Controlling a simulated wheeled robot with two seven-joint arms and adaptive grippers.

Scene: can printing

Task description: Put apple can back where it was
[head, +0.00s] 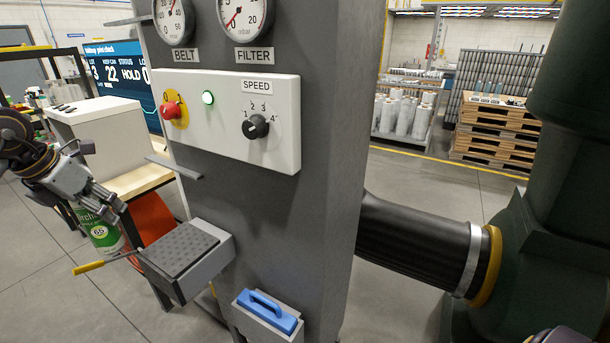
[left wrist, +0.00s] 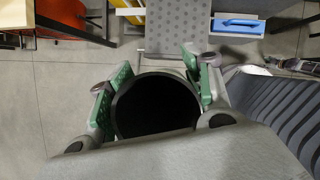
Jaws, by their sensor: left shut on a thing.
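In the left wrist view the can shows from above as a dark round top (left wrist: 155,108) between the two green-padded fingers of my left gripper (left wrist: 154,98). The fingers are shut on its sides. The can is in the air, beside a grey textured pad (head: 180,252) on the machine. My right gripper's fingers are not in view.
A grey machine column (head: 318,200) carries a white control panel (head: 230,125) with a red button and speed knob. A blue-handled block (head: 267,307) sits low on it. A table with a pale box (head: 105,135) and a screen (head: 120,72) stand behind. An orange-red bin (head: 152,217) is close behind the can.

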